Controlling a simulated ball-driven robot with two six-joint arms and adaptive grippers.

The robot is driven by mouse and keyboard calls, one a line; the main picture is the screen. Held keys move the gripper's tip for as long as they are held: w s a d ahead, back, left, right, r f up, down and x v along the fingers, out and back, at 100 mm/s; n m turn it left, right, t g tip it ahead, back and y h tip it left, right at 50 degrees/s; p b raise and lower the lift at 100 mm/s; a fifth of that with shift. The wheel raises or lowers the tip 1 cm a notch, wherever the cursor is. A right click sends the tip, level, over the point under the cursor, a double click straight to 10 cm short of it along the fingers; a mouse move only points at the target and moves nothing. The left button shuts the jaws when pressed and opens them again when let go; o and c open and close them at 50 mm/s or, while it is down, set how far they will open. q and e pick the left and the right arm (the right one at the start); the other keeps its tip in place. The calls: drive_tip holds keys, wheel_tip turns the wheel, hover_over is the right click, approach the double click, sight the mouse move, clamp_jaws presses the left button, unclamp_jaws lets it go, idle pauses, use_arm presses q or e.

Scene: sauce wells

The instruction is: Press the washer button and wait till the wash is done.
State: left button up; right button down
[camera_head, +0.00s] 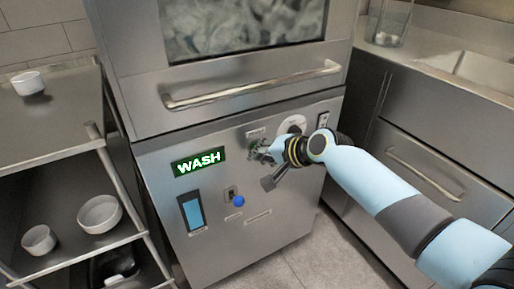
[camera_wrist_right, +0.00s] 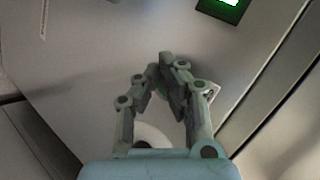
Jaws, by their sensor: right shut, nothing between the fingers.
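The washer (camera_head: 225,240) is a steel machine with a front control panel. Its green display (camera_head: 199,162) is lit and reads WASH; part of it shows in the right wrist view (camera_wrist_right: 232,5). My right gripper (camera_head: 257,151) is shut and empty, with its fingertips at the panel, right of the display and below a small label. In the right wrist view its fingers (camera_wrist_right: 166,65) meet in front of the panel. A bit of green shows by the fingers, and they hide most of what is there; I cannot tell whether they touch it. My left gripper is not in view.
A white round dial (camera_head: 291,125) sits beside my right gripper. A bar handle (camera_head: 255,85) crosses above. A shelf with white bowls (camera_head: 99,214) stands left, a counter (camera_head: 440,70) right.

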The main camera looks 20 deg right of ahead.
drive_tip(key=shift+s+p, duration=0.45)
drive_tip(key=shift+s, duration=0.4)
drive_tip(key=s, duration=0.1)
drive_tip(key=s+p, duration=0.1)
drive_tip(key=s, duration=0.1)
drive_tip(key=s+p, duration=0.1)
drive_tip(key=s, duration=0.1)
drive_tip(key=shift+d, duration=0.25)
idle(0.4)
